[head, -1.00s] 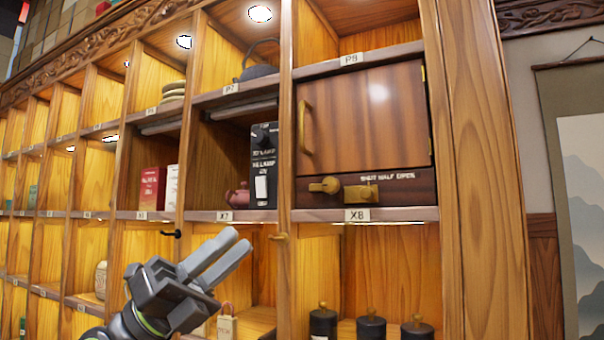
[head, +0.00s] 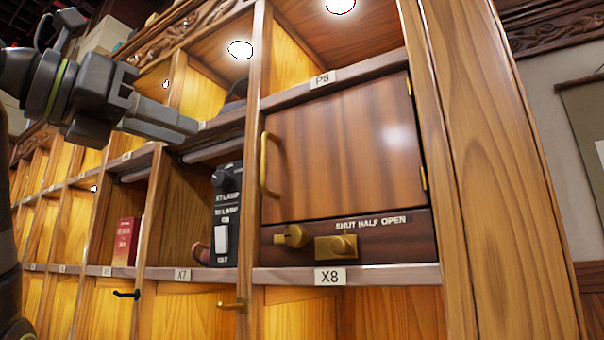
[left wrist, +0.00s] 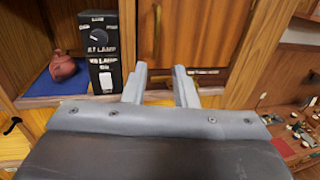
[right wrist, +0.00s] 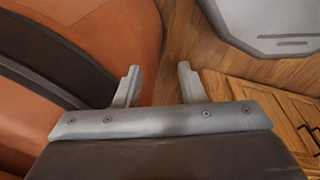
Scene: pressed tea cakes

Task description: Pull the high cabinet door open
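The high cabinet door (head: 340,150) is a shut brown wooden panel between labels P8 and X8. Its vertical brass handle (head: 264,165) is on the left edge, and hinges are on the right. My left gripper (head: 185,122) is up and left of the handle in the head view, apart from it, with empty fingers. In the left wrist view my left gripper (left wrist: 160,72) is open, and the handle (left wrist: 157,20) shows beyond the gap between the fingers. My right gripper (right wrist: 158,75) is open and empty, and is outside the head view.
A black lamp box (head: 227,215) stands in the compartment left of the door. The wooden upright (head: 255,100) separates them.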

